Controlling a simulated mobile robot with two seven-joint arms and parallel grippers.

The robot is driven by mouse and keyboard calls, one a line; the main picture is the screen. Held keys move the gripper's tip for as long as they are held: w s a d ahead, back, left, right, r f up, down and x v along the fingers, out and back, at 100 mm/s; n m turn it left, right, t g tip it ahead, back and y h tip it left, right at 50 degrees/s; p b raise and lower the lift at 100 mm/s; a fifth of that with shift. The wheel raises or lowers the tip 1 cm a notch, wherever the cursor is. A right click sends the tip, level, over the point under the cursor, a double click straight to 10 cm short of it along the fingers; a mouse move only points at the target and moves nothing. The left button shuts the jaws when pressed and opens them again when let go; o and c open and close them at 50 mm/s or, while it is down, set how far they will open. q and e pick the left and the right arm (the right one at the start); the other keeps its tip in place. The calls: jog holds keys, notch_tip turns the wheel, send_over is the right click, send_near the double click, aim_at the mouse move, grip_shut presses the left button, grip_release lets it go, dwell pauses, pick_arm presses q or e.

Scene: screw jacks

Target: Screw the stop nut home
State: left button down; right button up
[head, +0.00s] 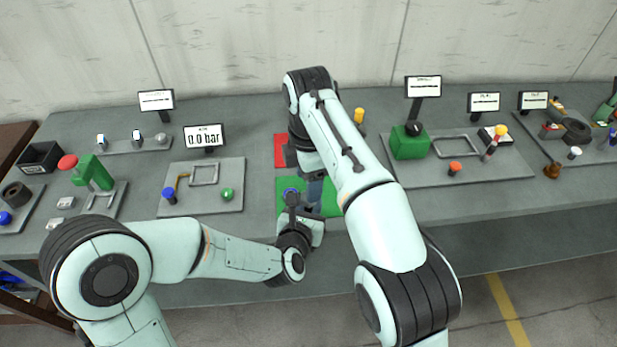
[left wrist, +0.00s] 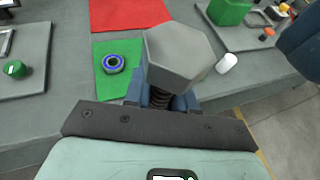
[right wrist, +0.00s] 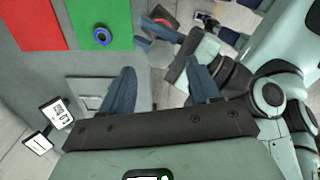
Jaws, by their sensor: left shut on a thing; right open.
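The blue ring-shaped nut (head: 291,191) lies on the green mat; it also shows in the left wrist view (left wrist: 114,63) and the right wrist view (right wrist: 102,37). My left gripper (head: 292,198) is shut on a grey hex-headed screw (left wrist: 180,55), held above the front of the table. Its dark thread (left wrist: 160,99) shows between the blue fingers. My right gripper (right wrist: 160,72) is open and empty, fingers pointing down. It is apart from the nut, and in the head view my right arm partly hides the area around it.
A red mat (head: 280,150) lies behind the green mat (head: 330,197). A tray with a green ball (head: 227,194) and a 0.0 bar display (head: 204,137) are left. A tray with a green block (head: 409,143) is right. A small white cylinder (left wrist: 227,62) shows beside the screw head.

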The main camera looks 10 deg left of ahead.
jog(key=r+n, duration=0.1)
jog(key=n, duration=0.2)
jog(key=shift+w+r, duration=0.1)
jog(key=shift+r, duration=0.3)
jog(key=r+n, duration=0.1)
jog(key=n, duration=0.2)
jog(key=shift+r+n, duration=0.3)
jog(key=shift+r, duration=0.05)
jog(key=shift+f, duration=4)
jog(key=c, duration=1.1)
jog(key=m, duration=0.6)
jog(key=shift+m, duration=0.3)
